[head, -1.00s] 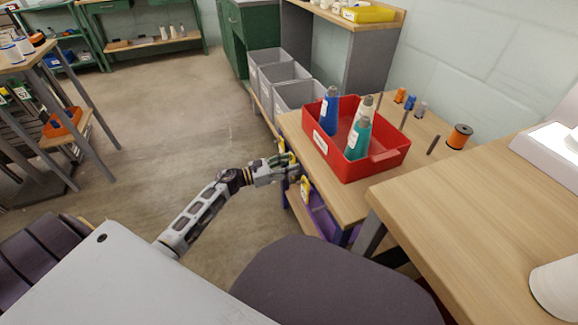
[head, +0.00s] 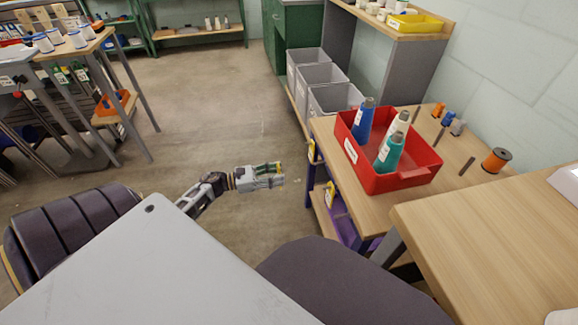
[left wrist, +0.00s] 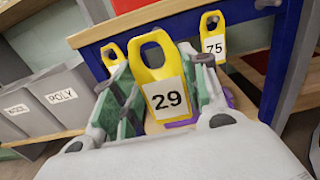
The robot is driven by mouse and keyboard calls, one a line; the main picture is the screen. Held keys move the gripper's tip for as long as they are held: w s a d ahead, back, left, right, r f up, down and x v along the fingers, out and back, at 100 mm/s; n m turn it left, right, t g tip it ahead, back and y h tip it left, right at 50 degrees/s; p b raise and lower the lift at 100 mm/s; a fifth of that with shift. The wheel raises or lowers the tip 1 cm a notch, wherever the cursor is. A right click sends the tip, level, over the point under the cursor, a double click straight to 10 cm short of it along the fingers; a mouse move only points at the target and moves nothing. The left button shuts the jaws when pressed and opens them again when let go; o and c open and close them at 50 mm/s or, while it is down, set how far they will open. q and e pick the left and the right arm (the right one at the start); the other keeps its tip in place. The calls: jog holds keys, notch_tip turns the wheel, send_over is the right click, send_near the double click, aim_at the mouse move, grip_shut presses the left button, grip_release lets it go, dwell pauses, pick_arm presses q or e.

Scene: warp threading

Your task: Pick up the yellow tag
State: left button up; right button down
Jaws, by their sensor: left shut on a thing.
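A yellow tag (left wrist: 150,70) with a white label reading 29 stands between the green-padded fingers of my left gripper (left wrist: 166,92) in the left wrist view. The gripper is shut on it. In the head view my left gripper (head: 272,174) is over open floor, left of the wooden table and apart from it, with a bit of yellow at its tip. Two other yellow tags hang on the blue table frame: one reading 75 (left wrist: 213,38), and one (left wrist: 113,54) whose label is mostly hidden. My right gripper is not in view.
A dark seat (head: 345,285) is in front. The floor around my left gripper is clear.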

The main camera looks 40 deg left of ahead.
pick_arm(q)
jog(key=shift+v, duration=1.25)
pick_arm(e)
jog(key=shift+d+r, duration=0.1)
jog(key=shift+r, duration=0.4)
